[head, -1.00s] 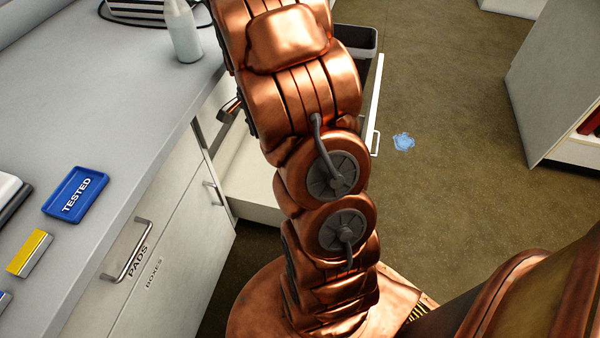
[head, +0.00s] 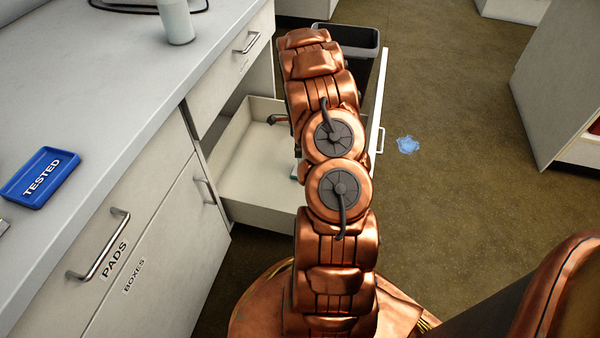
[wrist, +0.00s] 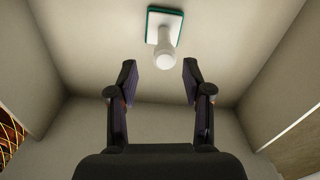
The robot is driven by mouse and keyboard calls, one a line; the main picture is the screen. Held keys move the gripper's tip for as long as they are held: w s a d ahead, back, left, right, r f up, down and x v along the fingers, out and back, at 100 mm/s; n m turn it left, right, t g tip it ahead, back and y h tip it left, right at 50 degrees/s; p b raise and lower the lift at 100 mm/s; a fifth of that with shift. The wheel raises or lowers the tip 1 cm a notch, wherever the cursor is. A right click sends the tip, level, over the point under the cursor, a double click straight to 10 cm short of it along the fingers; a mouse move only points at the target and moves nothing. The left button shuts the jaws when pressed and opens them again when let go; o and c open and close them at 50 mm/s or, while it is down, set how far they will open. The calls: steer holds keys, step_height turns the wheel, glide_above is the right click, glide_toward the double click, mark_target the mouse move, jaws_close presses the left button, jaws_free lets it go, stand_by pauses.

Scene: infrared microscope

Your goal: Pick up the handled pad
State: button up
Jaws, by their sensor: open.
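The handled pad (wrist: 166,35) lies on the floor of an open drawer, near the top of the wrist view. It has a thin teal-edged base and a white knob-like handle that points toward the camera. My gripper (wrist: 160,72) is open and empty, its two dark fingers apart. The handle lies just beyond the fingertips, roughly centred between them, and does not touch them.
The open drawer (head: 262,212) has pale walls close around my gripper. The counter (head: 110,85) at left bears a blue TESTED tray (head: 40,177) and a white bottle (head: 176,22). A dark bin (head: 345,38) stands behind the drawer. The floor at right is mostly clear.

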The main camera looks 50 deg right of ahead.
steer(key=shift+d+f, duration=0.2)
steer(key=shift+f, duration=0.55)
steer(key=shift+w+d+f+b, duration=0.1)
steer(key=shift+f+b, duration=1.65)
steer(key=shift+f, duration=1.7)
steer(key=shift+r, duration=0.1)
jaws_close()
